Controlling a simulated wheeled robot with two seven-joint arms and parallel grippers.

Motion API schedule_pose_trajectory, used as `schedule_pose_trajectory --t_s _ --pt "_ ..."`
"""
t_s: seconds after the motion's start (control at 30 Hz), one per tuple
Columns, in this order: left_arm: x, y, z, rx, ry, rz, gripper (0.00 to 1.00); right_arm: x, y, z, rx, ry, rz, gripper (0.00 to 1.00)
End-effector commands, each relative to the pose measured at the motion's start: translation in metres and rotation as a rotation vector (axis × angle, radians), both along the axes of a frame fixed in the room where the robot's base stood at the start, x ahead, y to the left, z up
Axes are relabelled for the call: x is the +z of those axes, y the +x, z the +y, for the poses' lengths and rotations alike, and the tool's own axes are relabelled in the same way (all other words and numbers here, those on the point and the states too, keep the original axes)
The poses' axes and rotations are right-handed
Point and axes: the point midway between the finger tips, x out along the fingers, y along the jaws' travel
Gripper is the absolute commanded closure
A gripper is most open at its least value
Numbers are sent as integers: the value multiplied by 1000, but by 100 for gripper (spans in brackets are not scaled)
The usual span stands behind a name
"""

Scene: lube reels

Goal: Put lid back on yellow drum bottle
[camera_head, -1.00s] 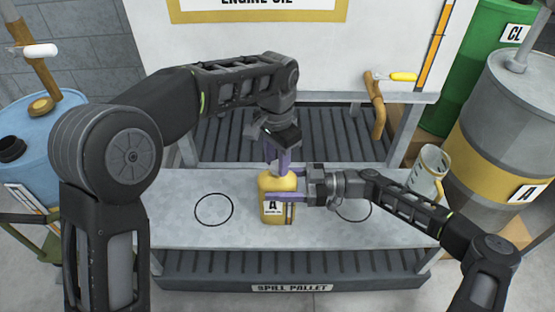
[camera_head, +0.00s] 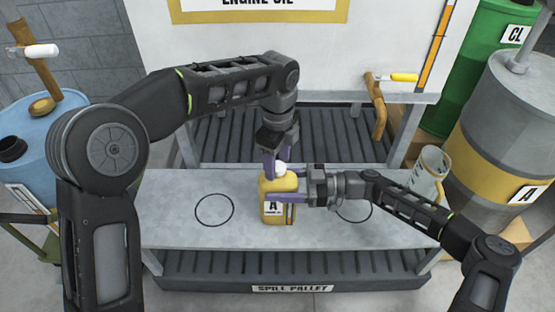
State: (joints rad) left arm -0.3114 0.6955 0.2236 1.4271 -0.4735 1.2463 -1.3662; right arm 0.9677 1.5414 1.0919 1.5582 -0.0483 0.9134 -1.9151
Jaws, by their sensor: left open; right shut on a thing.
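The yellow bottle (camera_head: 266,187), with an "A" label, stands upright on the grey bench. The white lid (camera_head: 280,169) shows at the top of the bottle, between the fingers of my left gripper. It appears to be on the bottle's mouth, but I cannot tell how firmly it is seated. My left gripper (camera_head: 279,160) points down from above and is open, its fingers apart around the lid. My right gripper (camera_head: 292,197) comes in from the right and is shut on the bottle's body. Its fingers hide part of the bottle's right side.
The bench (camera_head: 170,220) has an empty black circle (camera_head: 214,227) at the left and another partly hidden at the right. A clear jug (camera_head: 430,170) stands at the bench's right end. A wooden tap with a yellow handle (camera_head: 403,77) juts out above the back right.

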Motion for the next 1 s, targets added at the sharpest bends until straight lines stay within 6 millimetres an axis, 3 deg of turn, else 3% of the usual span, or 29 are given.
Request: schedule_pose_trajectory --t_s 0.23,0.53,1.0 --pt "8 0 0 1 -1 -2 44 0 0 0 1 0 0 100" --pt "42 0 0 1 -2 -1 44 0 0 0 1 0 0 100" --pt "47 -2 -5 -10 0 -4 43 0 0 0 1 0 0 100"
